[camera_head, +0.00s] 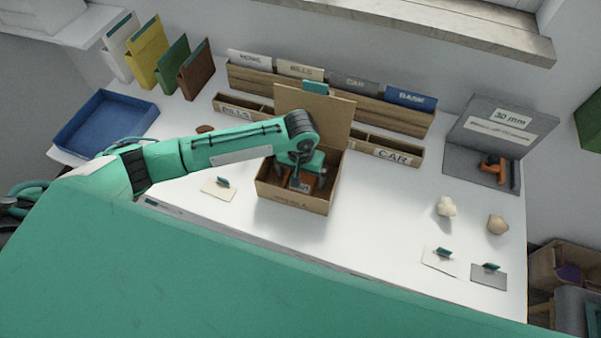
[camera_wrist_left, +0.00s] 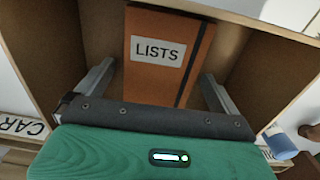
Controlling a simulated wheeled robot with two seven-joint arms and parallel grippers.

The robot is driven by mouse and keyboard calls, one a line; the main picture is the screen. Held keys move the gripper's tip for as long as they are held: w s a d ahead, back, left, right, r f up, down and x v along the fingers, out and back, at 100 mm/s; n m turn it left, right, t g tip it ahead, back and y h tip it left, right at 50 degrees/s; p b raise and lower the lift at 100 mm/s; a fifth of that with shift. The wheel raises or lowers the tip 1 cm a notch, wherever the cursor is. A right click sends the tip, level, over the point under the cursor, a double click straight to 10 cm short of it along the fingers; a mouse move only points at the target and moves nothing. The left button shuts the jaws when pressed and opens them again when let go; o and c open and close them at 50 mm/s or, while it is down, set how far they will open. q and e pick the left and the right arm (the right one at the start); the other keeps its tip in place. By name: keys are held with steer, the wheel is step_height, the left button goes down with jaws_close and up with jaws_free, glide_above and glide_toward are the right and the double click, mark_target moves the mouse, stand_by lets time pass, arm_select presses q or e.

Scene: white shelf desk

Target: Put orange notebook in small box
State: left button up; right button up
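The small box (camera_head: 292,201) is an open brown box in the middle of the white desk, with its lid standing up at the back. The orange notebook (camera_wrist_left: 165,55), with a black band and a "LISTS" label, lies inside the box. In the head view the notebook (camera_head: 303,187) is mostly hidden under my gripper. My left gripper (camera_head: 298,178) reaches down into the box over the notebook. In the left wrist view its fingers (camera_wrist_left: 157,75) stand wide apart on either side of the notebook, with a gap visible at the left. My right gripper is not in view.
Wooden organizers (camera_head: 330,90) with labelled dividers stand behind the box. A blue tray (camera_head: 105,122) and upright folders are at the left. A grey panel (camera_head: 497,125), two pale lumps and small cards are at the right.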

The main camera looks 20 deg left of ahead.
arm_select(q)
step_height(320, 180, up, 12)
steer(key=b, duration=0.1)
steer(key=shift+r, duration=0.15)
stand_by(0.5)
stand_by(0.3)
